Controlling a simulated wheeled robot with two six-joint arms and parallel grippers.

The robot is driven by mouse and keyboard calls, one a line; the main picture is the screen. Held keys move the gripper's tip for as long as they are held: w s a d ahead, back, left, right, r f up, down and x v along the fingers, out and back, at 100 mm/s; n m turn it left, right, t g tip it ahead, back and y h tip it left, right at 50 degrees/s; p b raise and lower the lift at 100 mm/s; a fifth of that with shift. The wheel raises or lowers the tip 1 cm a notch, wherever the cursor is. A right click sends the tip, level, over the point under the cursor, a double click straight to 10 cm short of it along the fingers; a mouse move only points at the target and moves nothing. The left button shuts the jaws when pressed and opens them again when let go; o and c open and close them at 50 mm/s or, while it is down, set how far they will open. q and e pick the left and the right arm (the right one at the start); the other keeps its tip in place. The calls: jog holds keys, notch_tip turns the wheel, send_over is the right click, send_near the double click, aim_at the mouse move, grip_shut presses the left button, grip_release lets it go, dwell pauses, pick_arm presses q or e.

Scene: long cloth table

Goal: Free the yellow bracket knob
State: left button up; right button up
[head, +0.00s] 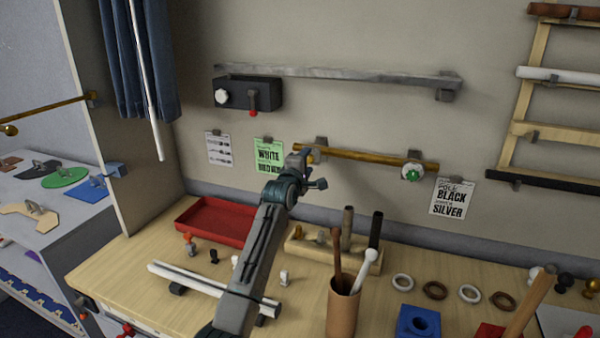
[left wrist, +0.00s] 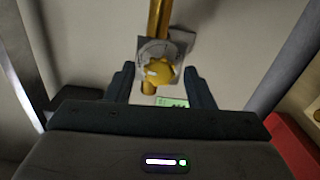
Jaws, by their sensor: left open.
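The yellow knob (left wrist: 160,72) sits on a grey bracket at the end of a brass rod, between my left gripper's fingers in the left wrist view. In the head view the brass rod (head: 365,156) runs along the wall, and the knob there is mostly hidden by my gripper. My left gripper (head: 308,168) is open at the rod's left bracket, fingers on either side of the knob; I cannot tell whether they touch it. The other bracket, at right, has a green knob (head: 412,173). My right gripper is not in view.
Above hang a grey rail (head: 340,74) and a dark box (head: 248,94) with white and red knobs. Below, the table holds a red tray (head: 214,219), a silver rod (head: 215,289), a brown cup (head: 342,309) with sticks and several rings.

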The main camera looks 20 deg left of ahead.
pick_arm(q)
jog(key=s+b, duration=0.3)
jog(key=s, duration=0.6)
jog(key=shift+s+a, duration=0.15)
jog(key=shift+s, duration=0.25)
